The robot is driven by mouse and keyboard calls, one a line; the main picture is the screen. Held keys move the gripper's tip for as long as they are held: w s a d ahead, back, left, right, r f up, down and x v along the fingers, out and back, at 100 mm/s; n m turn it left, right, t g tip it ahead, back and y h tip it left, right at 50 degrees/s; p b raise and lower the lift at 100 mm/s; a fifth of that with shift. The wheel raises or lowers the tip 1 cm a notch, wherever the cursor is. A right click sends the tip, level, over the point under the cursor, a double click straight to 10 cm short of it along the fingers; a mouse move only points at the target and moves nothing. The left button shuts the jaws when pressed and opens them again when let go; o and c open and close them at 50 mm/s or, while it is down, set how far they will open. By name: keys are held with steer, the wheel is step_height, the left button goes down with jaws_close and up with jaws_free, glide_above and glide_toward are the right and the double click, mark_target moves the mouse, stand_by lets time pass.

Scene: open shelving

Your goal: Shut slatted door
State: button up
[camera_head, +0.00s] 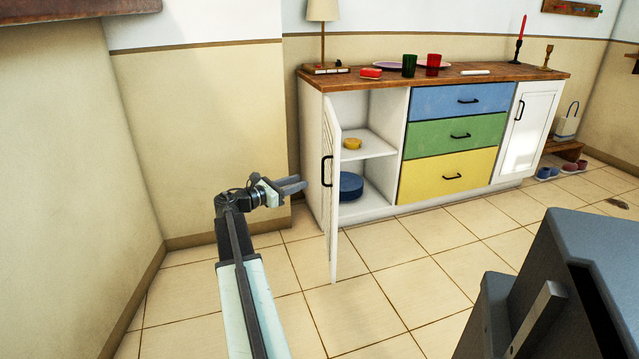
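The slatted door (332,205) is white with a black handle (327,171). It stands open at the left end of the white cabinet (369,213), swung out toward me and seen nearly edge-on. The open compartment behind it shows a shelf with a yellow round item (352,143) and a blue round item (350,185) below. My gripper (293,185) is to the left of the door, pointing right toward it, apart from the handle in the picture. Its two fingers seem to have a gap between them, with nothing visible held.
Blue, green and yellow drawers (443,175) and a shut white door (525,130) fill the cabinet's right part. Cups, plates, a lamp (323,12) and a candle stand on top. A wall (205,140) is behind my arm. The tiled floor (400,290) in front is clear.

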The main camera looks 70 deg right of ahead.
steer(key=x, duration=0.9)
steer(key=shift+s+r+g, duration=0.25)
steer(key=shift+r+g, duration=0.05)
steer(key=shift+r, duration=0.3)
steer(key=shift+a, duration=0.1)
steer(key=shift+c, duration=0.3)
jaws_close()
stand_by(0.4)
